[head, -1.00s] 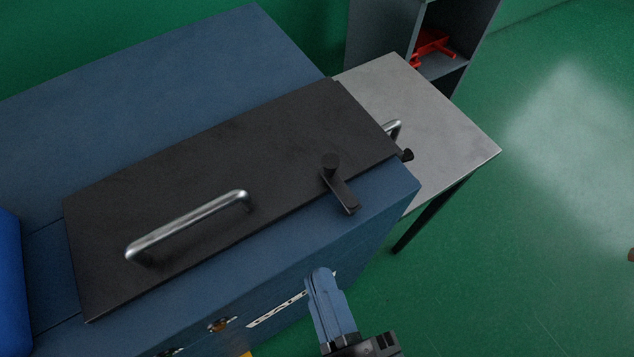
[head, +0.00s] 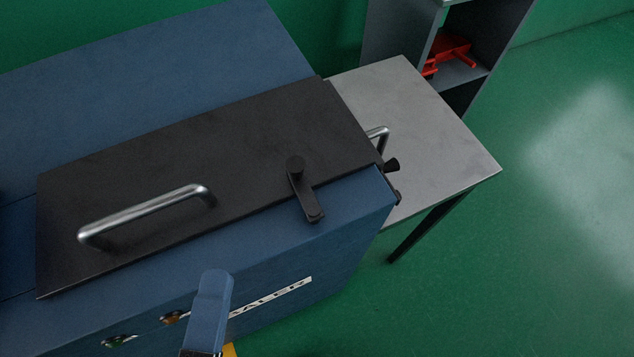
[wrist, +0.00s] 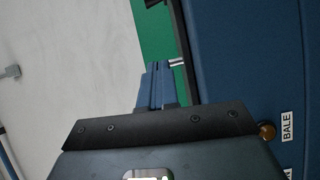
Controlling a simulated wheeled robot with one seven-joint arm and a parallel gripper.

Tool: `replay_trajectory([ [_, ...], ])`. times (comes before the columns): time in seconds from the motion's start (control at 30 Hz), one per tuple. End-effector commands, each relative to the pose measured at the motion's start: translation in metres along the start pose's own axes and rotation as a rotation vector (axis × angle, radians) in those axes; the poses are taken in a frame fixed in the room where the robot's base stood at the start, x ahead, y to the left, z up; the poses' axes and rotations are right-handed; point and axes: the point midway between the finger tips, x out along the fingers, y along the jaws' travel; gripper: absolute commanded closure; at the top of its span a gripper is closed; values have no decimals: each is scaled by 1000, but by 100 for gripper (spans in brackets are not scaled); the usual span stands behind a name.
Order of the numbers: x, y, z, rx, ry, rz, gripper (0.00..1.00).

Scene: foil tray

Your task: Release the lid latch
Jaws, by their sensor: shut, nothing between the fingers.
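The black lid (head: 120,165) lies flat on top of the blue machine, with a silver bar handle (head: 145,213) on it. A black lever latch (head: 305,192) with a round pivot sits at the lid's front edge near its right end. Its arm points over the edge onto the blue body. My gripper (head: 215,278) is in front of the machine's front face, below and left of the latch and apart from it. Its blue fingers are together and empty, also in the wrist view (wrist: 158,67). The latch cannot be made out in the wrist view.
The machine's front face carries a white label (head: 290,292), a green button (head: 119,341) and an orange-brown button (head: 176,317). A grey side table (head: 430,135) adjoins the right end. A grey shelf (head: 480,70) holds a red object (head: 450,54). Green floor is open at right.

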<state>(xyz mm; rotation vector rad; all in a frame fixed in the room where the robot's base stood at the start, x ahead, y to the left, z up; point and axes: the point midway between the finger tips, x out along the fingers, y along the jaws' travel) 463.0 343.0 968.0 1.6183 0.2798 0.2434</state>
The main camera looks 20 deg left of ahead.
Motion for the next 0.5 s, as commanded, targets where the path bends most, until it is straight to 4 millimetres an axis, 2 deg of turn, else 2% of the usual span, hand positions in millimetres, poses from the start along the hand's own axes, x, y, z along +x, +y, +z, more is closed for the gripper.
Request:
replay_trajectory([
  [0.17,-14,3,-7,-59,-48,15,100],
  [0.5,-15,3,-6,-66,-56,14,100],
])
